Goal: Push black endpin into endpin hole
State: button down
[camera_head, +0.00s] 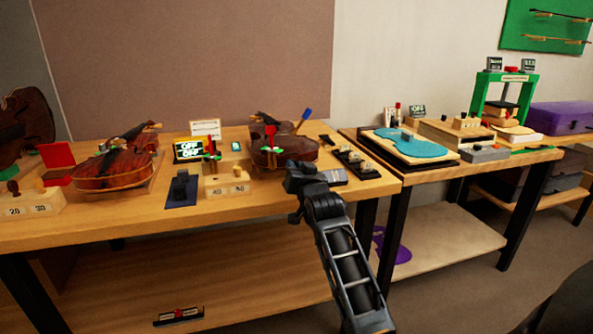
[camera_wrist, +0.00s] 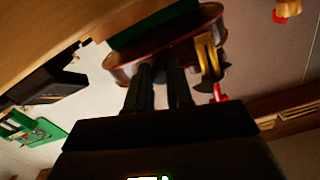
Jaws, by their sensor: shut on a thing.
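My gripper (camera_head: 297,180) is at the front edge of the bench, just in front of the brown violin (camera_head: 283,152). In the wrist view the violin's curved rim (camera_wrist: 118,62) lies right at the fingertips of my gripper (camera_wrist: 160,68). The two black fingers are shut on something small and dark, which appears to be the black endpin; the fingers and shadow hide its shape. Whether it touches the violin cannot be told. The endpin hole is hidden. A yellow part (camera_wrist: 207,55) and a red part (camera_wrist: 221,93) show right of the fingers.
A second violin (camera_head: 115,165) lies in a cradle at the left. A black tray (camera_head: 352,160) lies to the right. A second bench (camera_head: 515,168) stands farther right.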

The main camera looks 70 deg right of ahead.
jog(key=shift+w+d, duration=0.1)
jog(key=c, duration=0.9)
grip_release()
jog(key=v, duration=0.8)
jog(key=shift+b, duration=0.3)
